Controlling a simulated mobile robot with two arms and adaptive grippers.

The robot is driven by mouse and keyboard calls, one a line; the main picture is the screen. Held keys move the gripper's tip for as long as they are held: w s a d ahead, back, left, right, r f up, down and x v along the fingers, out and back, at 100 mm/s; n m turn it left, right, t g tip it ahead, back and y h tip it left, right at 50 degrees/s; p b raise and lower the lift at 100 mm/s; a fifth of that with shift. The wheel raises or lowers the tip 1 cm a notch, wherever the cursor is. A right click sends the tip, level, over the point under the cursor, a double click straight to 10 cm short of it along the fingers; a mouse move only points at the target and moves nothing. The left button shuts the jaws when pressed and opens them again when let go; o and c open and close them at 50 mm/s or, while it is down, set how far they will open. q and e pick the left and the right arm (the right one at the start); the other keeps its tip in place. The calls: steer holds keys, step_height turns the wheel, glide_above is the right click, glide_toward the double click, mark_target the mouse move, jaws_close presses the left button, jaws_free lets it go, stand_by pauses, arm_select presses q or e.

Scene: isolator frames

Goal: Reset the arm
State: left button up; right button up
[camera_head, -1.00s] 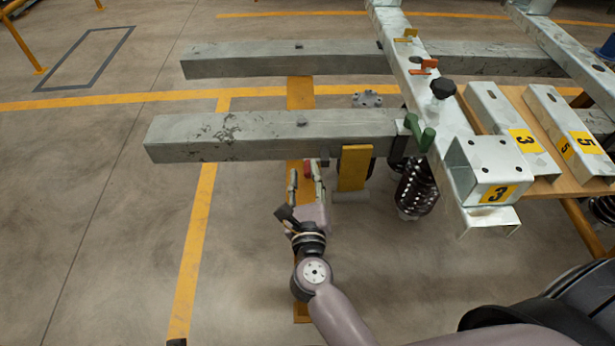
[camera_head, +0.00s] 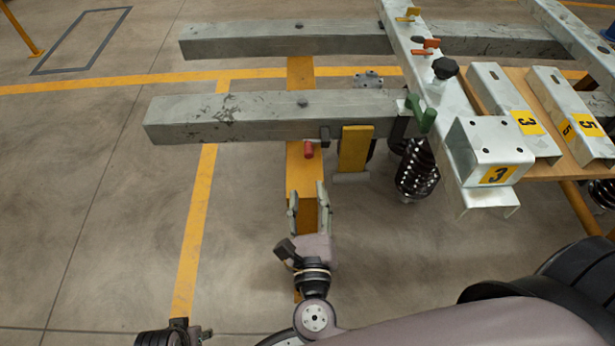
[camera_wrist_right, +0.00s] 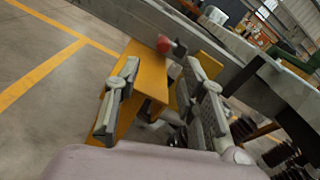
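A yellow plate (camera_head: 355,148) hangs on the near beam, with a coil spring (camera_head: 415,170) to its right. A bracket marked 3 (camera_head: 487,150) and a wooden board (camera_head: 567,172) stand at the right. The floor (camera_head: 90,210) at the left is clear.

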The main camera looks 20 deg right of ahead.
steer(key=shift+v, duration=0.85)
